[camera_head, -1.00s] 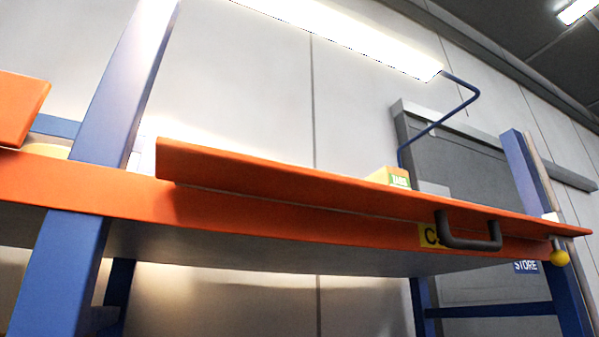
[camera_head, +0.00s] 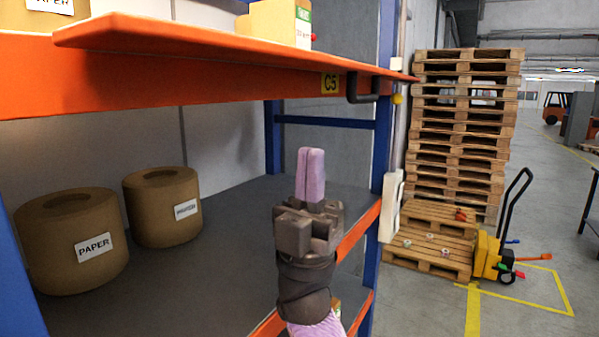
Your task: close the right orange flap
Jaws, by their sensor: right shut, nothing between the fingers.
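The right orange flap (camera_head: 190,40) runs along the front of the upper shelf, above the orange beam (camera_head: 190,83). It sticks out toward me, nearly level. Its dark handle (camera_head: 362,88) hangs under its right part, beside a yellow C5 label (camera_head: 330,84). A yellow knob (camera_head: 397,98) is at the flap's right end. My right gripper (camera_head: 311,165) points up below the flap, apart from it and left of the handle in the picture. Its pink fingers are together with nothing between them. My left gripper is out of view.
Paper rolls (camera_head: 72,240) stand on the grey lower shelf (camera_head: 220,262). A blue post (camera_head: 383,150) and a white box (camera_head: 391,205) are right of my gripper. Stacked pallets (camera_head: 463,120) and a yellow pallet truck (camera_head: 488,255) stand further right. The floor between has free room.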

